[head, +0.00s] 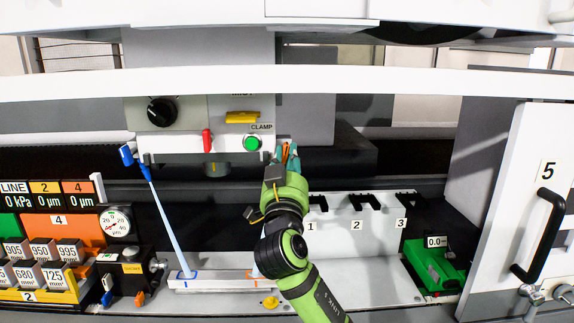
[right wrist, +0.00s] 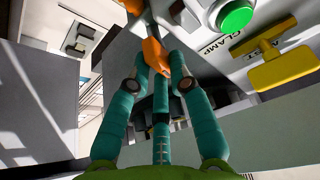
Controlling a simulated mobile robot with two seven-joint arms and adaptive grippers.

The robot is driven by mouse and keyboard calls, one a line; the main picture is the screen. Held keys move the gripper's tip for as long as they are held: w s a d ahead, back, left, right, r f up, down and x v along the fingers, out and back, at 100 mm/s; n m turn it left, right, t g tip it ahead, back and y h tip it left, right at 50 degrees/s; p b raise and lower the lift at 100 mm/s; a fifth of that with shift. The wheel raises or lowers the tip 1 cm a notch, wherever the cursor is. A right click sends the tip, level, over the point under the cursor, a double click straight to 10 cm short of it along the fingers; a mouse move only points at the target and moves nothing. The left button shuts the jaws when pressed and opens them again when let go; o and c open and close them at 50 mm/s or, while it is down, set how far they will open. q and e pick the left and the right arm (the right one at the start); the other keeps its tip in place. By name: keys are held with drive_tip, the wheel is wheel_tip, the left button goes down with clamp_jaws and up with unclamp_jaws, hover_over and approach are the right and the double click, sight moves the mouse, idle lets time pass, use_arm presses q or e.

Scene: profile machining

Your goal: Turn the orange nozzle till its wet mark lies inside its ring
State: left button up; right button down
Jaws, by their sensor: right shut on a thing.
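The orange nozzle (head: 285,152) sits at the right end of the panel under the CLAMP button. It also shows in the right wrist view (right wrist: 155,55), between the teal fingers. My right gripper (head: 287,160) is shut on it, with its fingers around the orange body. A pale strip (head: 220,284) below carries a blue mark (head: 187,275) at its left and an orange mark (head: 256,274) at its right. My left gripper is not in view.
A blue nozzle (head: 127,155) at the left sends a pale blue jet (head: 165,220) down to the strip. The green CLAMP button (head: 252,143), yellow handle (head: 242,117) and red lever (head: 207,140) are close by. A numbered rack (head: 345,240) stands right of my arm.

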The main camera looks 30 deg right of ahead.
drive_tip(key=c, duration=1.1)
unclamp_jaws()
drive_tip(key=v, duration=1.2)
